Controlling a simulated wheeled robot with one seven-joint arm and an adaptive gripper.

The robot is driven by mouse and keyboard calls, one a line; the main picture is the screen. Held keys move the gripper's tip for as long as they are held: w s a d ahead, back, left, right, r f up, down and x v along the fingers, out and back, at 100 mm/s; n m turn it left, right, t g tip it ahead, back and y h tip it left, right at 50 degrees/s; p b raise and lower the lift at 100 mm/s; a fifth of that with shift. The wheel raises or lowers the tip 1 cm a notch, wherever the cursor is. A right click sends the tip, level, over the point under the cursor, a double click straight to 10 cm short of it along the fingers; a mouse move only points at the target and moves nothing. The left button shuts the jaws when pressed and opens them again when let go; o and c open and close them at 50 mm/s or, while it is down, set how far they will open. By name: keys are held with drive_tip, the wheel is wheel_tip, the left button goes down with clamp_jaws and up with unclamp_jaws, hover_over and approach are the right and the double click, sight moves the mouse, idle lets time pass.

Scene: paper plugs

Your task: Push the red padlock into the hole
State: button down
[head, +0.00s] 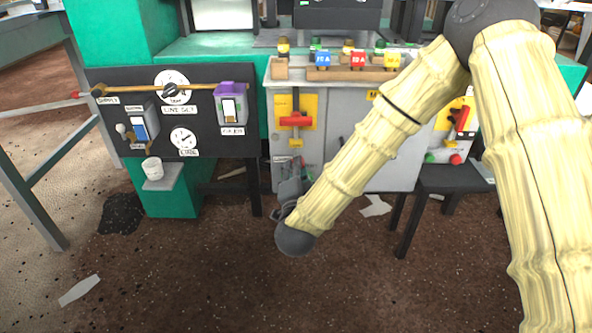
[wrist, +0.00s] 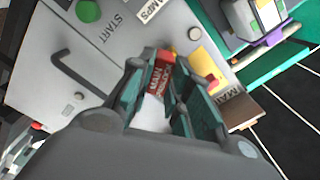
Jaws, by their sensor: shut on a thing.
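My gripper (wrist: 172,85) is shut on a red block with white lettering, which I take to be the red padlock (wrist: 158,72). Its lower part and shackle are not clear between the fingers. In the head view my gripper (head: 289,186) is in front of the grey cabinet (head: 358,172), below a red handle (head: 295,120) on a yellow plate (head: 309,103). The padlock cannot be made out there. In the wrist view part of the yellow plate (wrist: 201,62) and a red end piece (wrist: 212,84) show beside the right finger. I cannot make out the hole.
A dark panel with gauges (head: 110,85) stands at left, with a white cup (head: 153,167) on a small shelf below. Coloured padlocks (head: 322,58) line the cabinet top. A black stool (head: 450,180) stands right. In the wrist view a bent black rod (wrist: 75,68) crosses the cabinet face.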

drive_tip(key=shift+w+p, duration=0.5)
drive_tip(key=shift+w, duration=1.5)
idle(0.8)
drive_tip(key=c, duration=1.3)
unclamp_jaws()
drive_tip(key=shift+o, duration=0.2)
drive_tip(key=shift+s, duration=0.1)
drive_tip(key=s, duration=1.1)
drive_tip(key=shift+s, duration=0.4)
drive_tip(key=shift+f, duration=0.1)
